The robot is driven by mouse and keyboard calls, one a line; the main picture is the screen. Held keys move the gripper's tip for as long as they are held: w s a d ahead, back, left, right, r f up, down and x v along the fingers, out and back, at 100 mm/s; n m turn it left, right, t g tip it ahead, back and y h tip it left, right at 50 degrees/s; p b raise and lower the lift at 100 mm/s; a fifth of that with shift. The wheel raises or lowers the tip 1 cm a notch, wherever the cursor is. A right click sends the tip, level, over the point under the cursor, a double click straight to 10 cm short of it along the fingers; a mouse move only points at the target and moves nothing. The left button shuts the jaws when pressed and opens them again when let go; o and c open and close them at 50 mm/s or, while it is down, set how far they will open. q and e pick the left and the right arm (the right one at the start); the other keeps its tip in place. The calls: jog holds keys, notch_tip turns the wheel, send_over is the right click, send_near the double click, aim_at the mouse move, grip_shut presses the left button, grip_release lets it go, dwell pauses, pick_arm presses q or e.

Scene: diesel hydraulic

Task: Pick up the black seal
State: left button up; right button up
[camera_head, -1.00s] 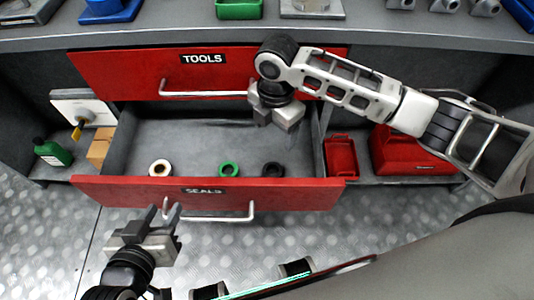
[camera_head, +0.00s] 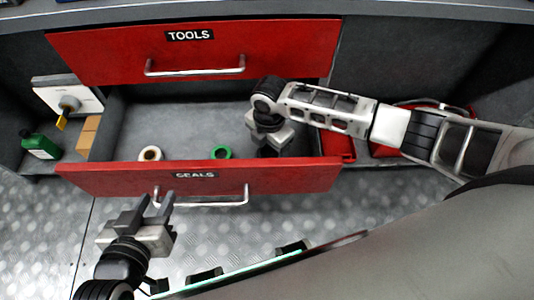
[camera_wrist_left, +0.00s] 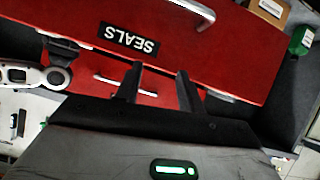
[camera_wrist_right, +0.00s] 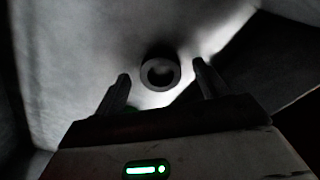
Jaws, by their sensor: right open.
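The black seal (camera_wrist_right: 160,86) shows in the right wrist view as a dark ring on the pale drawer floor, between and beyond the fingertips. In the head view it is hidden by or merged with my right gripper (camera_head: 272,143), which points down into the right part of the open SEALS drawer (camera_head: 110,178). My right gripper (camera_wrist_right: 162,72) is open, with nothing visibly held. My left gripper (camera_head: 156,200) is open and empty in front of the drawer. It also shows in the left wrist view (camera_wrist_left: 158,72), near the SEALS drawer front.
The TOOLS drawer (camera_head: 110,55) is above, with a handle. A green bottle (camera_head: 40,146) and a small box (camera_head: 88,134) stand left of the drawer.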

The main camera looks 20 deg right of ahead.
jog(key=shift+f, duration=0.65)
jog(key=c, duration=1)
jog(key=shift+c, duration=0.2)
jog(key=shift+r, duration=0.15)
